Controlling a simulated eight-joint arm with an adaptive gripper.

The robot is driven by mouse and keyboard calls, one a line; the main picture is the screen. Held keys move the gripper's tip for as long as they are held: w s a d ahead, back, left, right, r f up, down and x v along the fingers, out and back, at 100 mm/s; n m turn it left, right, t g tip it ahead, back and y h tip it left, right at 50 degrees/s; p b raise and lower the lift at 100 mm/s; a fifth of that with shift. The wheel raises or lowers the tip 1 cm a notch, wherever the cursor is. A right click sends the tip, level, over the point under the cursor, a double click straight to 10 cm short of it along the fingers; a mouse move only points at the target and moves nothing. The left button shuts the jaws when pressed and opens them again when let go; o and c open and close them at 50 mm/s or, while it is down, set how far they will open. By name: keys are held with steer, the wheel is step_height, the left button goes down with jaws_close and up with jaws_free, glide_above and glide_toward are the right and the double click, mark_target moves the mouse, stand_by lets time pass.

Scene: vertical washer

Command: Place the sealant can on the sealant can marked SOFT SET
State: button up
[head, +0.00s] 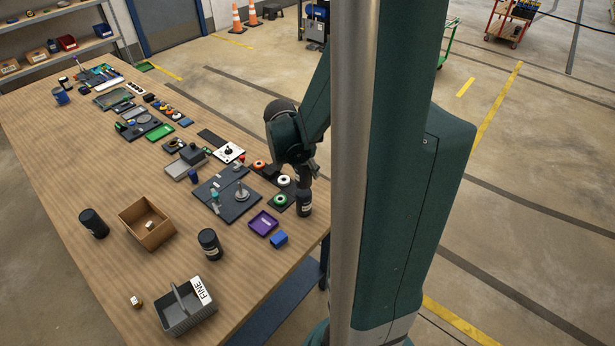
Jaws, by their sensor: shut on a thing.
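My gripper (304,183) points down near the right edge of the table and is shut on a black sealant can (304,203) with a pale label. The held can looks upright; I cannot tell whether its base touches the table. A second black can (210,244) stands upright at the front middle of the table. A third black can (93,223) stands at the left.
On the wooden table (130,290) are a brown open box (148,222), a grey basket marked FINE (187,308), a purple tray (264,223) and a blue block (279,239). Several boards with parts line the right side. The left side is mostly clear.

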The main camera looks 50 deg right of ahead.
mark_target(298, 164)
steer(key=shift+f, duration=1.95)
steer(key=shift+f+b, duration=0.2)
steer(key=shift+b, duration=0.1)
steer(key=o, duration=1.2)
steer(key=shift+r, duration=0.15)
steer(key=shift+r+p, duration=0.15)
steer(key=shift+p, duration=0.15)
steer(key=shift+v, duration=5.9)
steer(key=shift+a, duration=0.1)
